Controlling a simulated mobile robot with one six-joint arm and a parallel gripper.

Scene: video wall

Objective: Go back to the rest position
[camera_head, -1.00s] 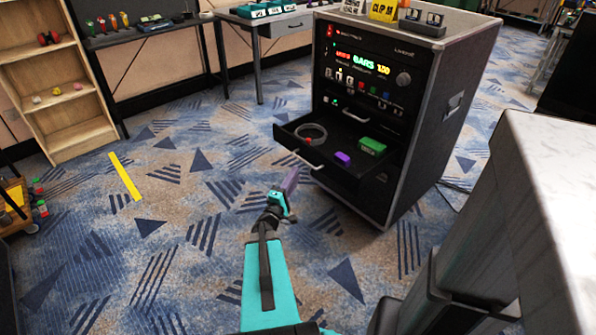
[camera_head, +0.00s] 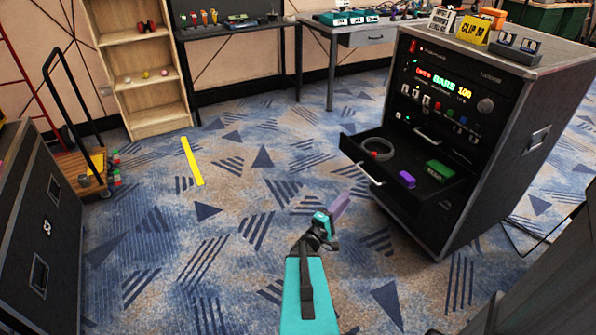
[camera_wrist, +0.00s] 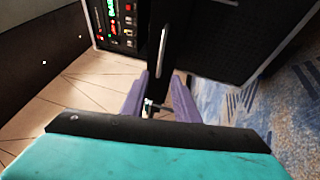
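My gripper (camera_head: 340,206) shows in the head view with its purple fingers above the carpet, in front and left of the open drawer (camera_head: 420,192). It is apart from the drawer. In the wrist view the two purple fingers (camera_wrist: 158,92) stand apart with nothing held between them. My teal arm reaches forward from the bottom of the head view. The drawer belongs to a black rack case (camera_head: 490,150) and holds a coiled grey cable (camera_head: 379,149), a purple block (camera_head: 407,179) and a green box (camera_head: 439,171).
A dark case (camera_head: 40,235) stands at the left, with a wooden trolley (camera_head: 80,165) behind it. A wooden shelf (camera_head: 150,85) and tables (camera_head: 375,38) line the back. A yellow strip (camera_head: 192,160) lies on the carpet.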

